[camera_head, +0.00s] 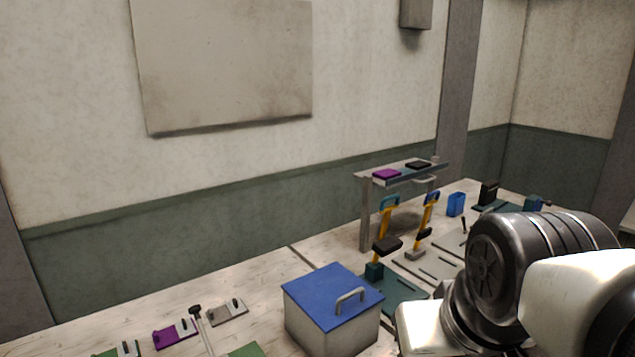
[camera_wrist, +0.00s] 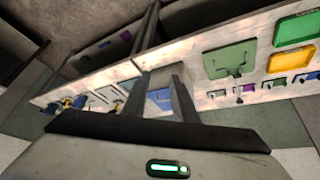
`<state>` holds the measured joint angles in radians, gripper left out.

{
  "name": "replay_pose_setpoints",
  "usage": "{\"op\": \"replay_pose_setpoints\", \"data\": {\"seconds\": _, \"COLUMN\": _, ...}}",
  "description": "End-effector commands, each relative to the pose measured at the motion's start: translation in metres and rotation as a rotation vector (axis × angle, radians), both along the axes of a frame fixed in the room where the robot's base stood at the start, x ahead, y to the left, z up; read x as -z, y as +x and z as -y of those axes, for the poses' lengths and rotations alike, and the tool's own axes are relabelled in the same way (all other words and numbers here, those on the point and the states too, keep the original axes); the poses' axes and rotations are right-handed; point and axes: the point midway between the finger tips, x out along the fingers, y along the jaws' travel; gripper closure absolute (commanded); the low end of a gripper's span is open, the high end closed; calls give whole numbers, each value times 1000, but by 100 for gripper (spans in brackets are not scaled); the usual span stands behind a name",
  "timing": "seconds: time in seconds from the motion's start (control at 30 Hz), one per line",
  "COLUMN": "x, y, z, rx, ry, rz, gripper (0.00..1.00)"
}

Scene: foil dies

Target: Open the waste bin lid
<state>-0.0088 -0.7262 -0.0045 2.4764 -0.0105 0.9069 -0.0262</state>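The waste bin (camera_head: 325,331) is a light grey box with a flat blue lid (camera_head: 322,292) and a grey arched handle (camera_head: 350,297) on top. It stands on the bench at the bottom middle of the head view, and its lid lies shut. In the wrist view my gripper (camera_wrist: 161,72) is open, its two grey fingers apart with nothing held. Part of the blue lid (camera_wrist: 160,97) shows beyond the gap between the fingers. The fingers look well away from the bin. The head view does not show my gripper, only my arm at the lower right.
A blue cup (camera_head: 456,204) stands farther back.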

Motion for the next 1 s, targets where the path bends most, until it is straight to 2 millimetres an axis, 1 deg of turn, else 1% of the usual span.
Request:
{"op": "replay_pose_setpoints", "data": {"seconds": 0.03, "x": 4, "y": -3, "z": -1, "rx": 23, "ry": 18, "rz": 4, "gripper": 84}}
{"op": "replay_pose_setpoints", "data": {"seconds": 0.1, "x": 15, "y": -4, "z": -5, "rx": 67, "ry": 73, "rz": -12, "gripper": 96}}
{"op": "replay_pose_setpoints", "data": {"seconds": 0.13, "x": 21, "y": -4, "z": -9, "rx": 93, "ry": 111, "rz": -27, "gripper": 100}}
{"op": "replay_pose_setpoints", "data": {"seconds": 0.17, "x": 29, "y": -2, "z": -13, "rx": 127, "ry": 160, "rz": -46, "gripper": 100}}
{"op": "replay_pose_setpoints", "data": {"seconds": 0.27, "x": 60, "y": 7, "z": -35, "rx": 301, "ry": 397, "rz": -144, "gripper": 100}}
{"op": "replay_pose_setpoints", "data": {"seconds": 0.3, "x": 73, "y": 14, "z": -45, "rx": 398, "ry": 516, "rz": -194, "gripper": 100}}
{"op": "replay_pose_setpoints", "data": {"seconds": 0.37, "x": 88, "y": 28, "z": -59, "rx": 560, "ry": 706, "rz": -273, "gripper": 100}}
{"op": "replay_pose_setpoints", "data": {"seconds": 0.4, "x": 96, "y": 40, "z": -66, "rx": 676, "ry": 833, "rz": -327, "gripper": 100}}
{"op": "replay_pose_setpoints", "data": {"seconds": 0.47, "x": 106, "y": 62, "z": -72, "rx": 849, "ry": 1016, "rz": -402, "gripper": 100}}
{"op": "replay_pose_setpoints", "data": {"seconds": 0.5, "x": 113, "y": 79, "z": -73, "rx": 966, "ry": 1136, "rz": -449, "gripper": 100}}
{"op": "replay_pose_setpoints", "data": {"seconds": 0.57, "x": 121, "y": 106, "z": -68, "rx": 1140, "ry": 1312, "rz": -515, "gripper": 100}}
{"op": "replay_pose_setpoints", "data": {"seconds": 0.6, "x": 127, "y": 124, "z": -62, "rx": 1250, "ry": 1421, "rz": -550, "gripper": 100}}
{"op": "replay_pose_setpoints", "data": {"seconds": 0.63, "x": 131, "y": 137, "z": -55, "rx": 1328, "ry": 1500, "rz": -574, "gripper": 100}}
{"op": "replay_pose_setpoints", "data": {"seconds": 0.7, "x": 140, "y": 165, "z": -38, "rx": 1487, "ry": 1667, "rz": -619, "gripper": 100}}
{"op": "replay_pose_setpoints", "data": {"seconds": 0.8, "x": 150, "y": 195, "z": -11, "rx": 1653, "ry": 1852, "rz": -656, "gripper": 100}}
{"op": "replay_pose_setpoints", "data": {"seconds": 0.9, "x": 155, "y": 212, "z": 8, "rx": 1747, "ry": 1970, "rz": -670, "gripper": 100}}
{"op": "replay_pose_setpoints", "data": {"seconds": 1.0, "x": 157, "y": 221, "z": 16, "rx": 1784, "ry": 2021, "rz": -676, "gripper": 100}}
